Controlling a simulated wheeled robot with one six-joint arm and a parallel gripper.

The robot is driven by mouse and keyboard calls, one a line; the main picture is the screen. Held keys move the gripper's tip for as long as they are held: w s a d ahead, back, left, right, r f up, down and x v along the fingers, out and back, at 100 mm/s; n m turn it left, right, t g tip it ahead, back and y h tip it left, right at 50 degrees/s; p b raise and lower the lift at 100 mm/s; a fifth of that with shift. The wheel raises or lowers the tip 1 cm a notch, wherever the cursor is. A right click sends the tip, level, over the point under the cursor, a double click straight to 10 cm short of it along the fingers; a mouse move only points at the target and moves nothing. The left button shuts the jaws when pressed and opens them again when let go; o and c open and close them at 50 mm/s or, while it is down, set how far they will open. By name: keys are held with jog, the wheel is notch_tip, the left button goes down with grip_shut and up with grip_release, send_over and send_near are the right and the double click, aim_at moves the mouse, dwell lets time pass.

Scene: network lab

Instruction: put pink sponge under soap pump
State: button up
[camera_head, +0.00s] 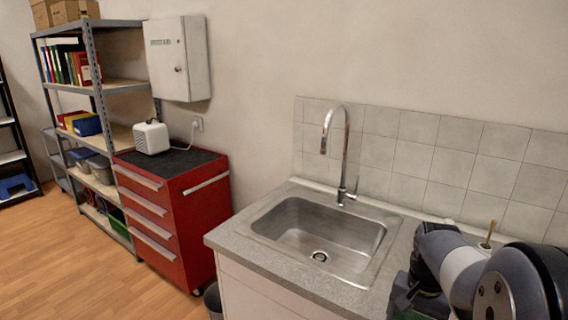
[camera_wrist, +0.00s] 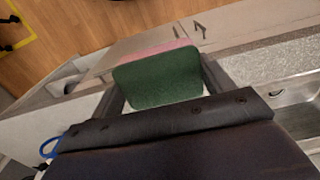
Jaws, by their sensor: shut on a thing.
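In the wrist view a pink sponge (camera_wrist: 152,52) with a green scouring face (camera_wrist: 158,79) sits between the two fingers of my gripper (camera_wrist: 158,85). My gripper is shut on it, with the green face toward the camera. Behind it are the cabinet front and the floor, so it is held in the air in front of the counter. In the head view my arm is at the lower right, over the right part of the counter, and hides what lies there. I cannot make out a soap pump in either view.
The steel sink (camera_head: 322,238) with its tall tap (camera_head: 342,150) is set into the grey counter (camera_head: 232,236). A brush-like handle (camera_head: 489,234) stands behind my arm. A red tool cabinet (camera_head: 176,215) stands left of the counter, with a shelf (camera_head: 120,88) beyond. Floor at left is clear.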

jog(key=shift+s+r, duration=0.1)
jog(key=shift+w+d, duration=0.2)
jog(key=shift+w, duration=0.1)
jog(key=w+a+f+n, duration=0.3)
jog(key=a+f, duration=0.3)
jog(key=f, duration=0.3)
jog(key=w+a+f+n, duration=0.3)
jog(key=a+f+n, duration=0.1)
jog(key=f, duration=0.5)
jog(key=shift+w+a, duration=0.35)
jog(key=shift+a, duration=0.5)
jog(key=shift+s+f, duration=0.1)
